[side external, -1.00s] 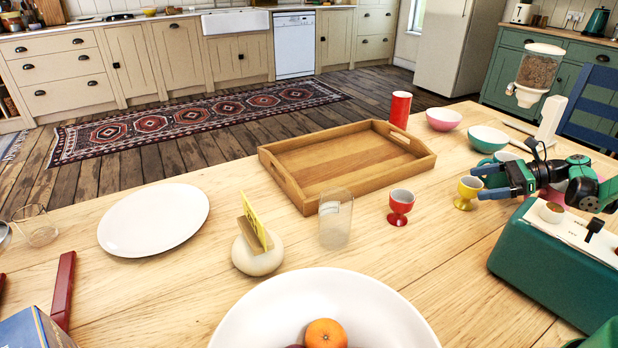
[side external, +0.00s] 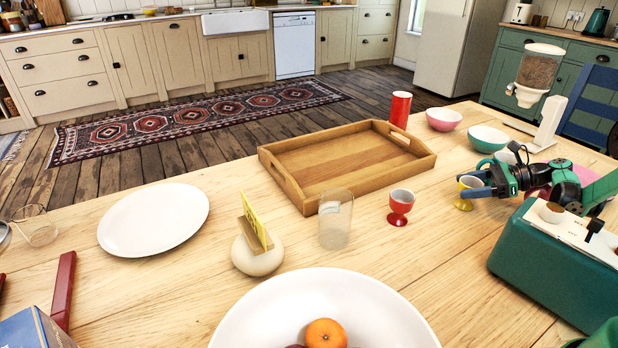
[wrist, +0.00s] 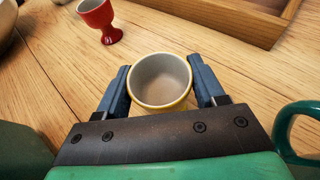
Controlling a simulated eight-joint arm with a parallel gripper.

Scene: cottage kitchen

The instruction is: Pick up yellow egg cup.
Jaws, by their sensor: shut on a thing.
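The yellow egg cup (side external: 466,203) stands upright on the wooden table, right of the red egg cup (side external: 400,207). In the wrist view the yellow egg cup (wrist: 161,82) sits between the two blue-grey fingers of my gripper (wrist: 160,87), seen from above with its pale inside empty. My gripper (side external: 472,188) is shut on it at the cup part, one finger on each side. The cup's foot appears on or very close to the table. The red egg cup also shows at the top left of the wrist view (wrist: 100,18).
A green toaster (side external: 555,262) stands close in front of my gripper. A wooden tray (side external: 345,165) and a clear glass (side external: 336,220) lie to the left. Pink (side external: 444,119) and teal (side external: 487,138) bowls and a red cylinder (side external: 400,108) stand behind.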

